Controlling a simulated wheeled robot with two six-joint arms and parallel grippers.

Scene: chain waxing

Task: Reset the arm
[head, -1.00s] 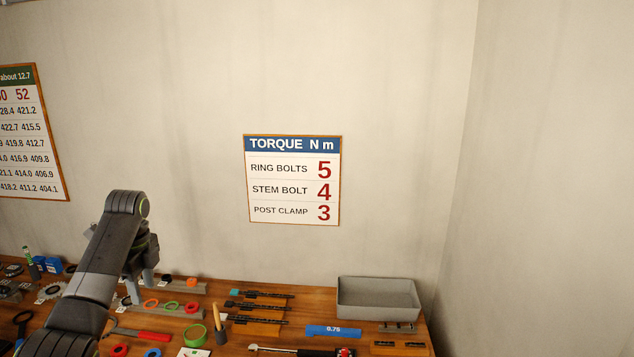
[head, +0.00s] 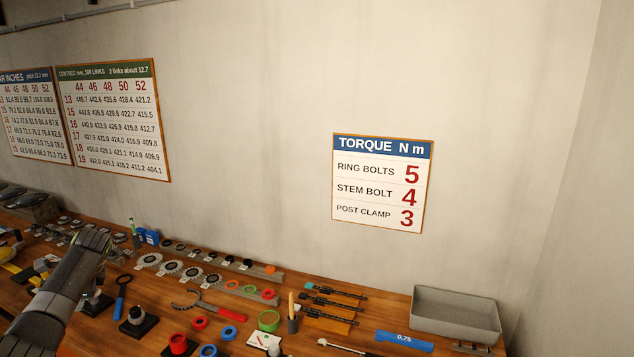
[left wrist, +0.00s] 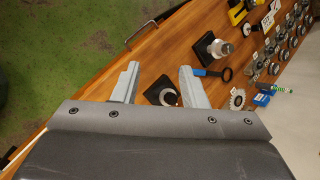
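My left arm comes in from the left in the head view, with its dark wrist above the left part of the workbench; its fingers are hidden there. In the left wrist view my left gripper (left wrist: 158,85) is open, with its two pale fingers spread apart and nothing between their tips. It is above the front edge of the wooden bench (left wrist: 95,95). My right gripper is not in view.
The bench (head: 375,310) holds a blue-handled tool (head: 121,290), red and green rings, sprockets and thin black tools. A grey tray (head: 455,313) stands at the right end. The bench's front edge borders a green floor (left wrist: 60,50).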

